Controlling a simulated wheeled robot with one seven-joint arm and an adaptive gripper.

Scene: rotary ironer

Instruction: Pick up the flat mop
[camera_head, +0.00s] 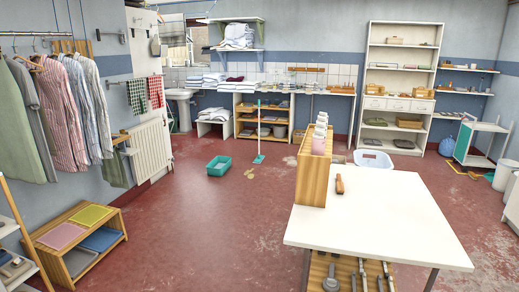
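The flat mop (259,133) stands upright on the red floor in the middle distance, a little left of the table. It has a thin pale pole, a teal grip at the top and a flat teal head on the floor. Wooden shelving is behind it. Whether the pole leans on anything, I cannot tell. My gripper is not in view.
A teal tub (219,166) sits on the floor left of the mop, and a small yellowish item (250,173) lies just in front of it. A white table (390,225) fills the right foreground, with a wooden rack (312,180) on its left edge. The left-centre floor is clear.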

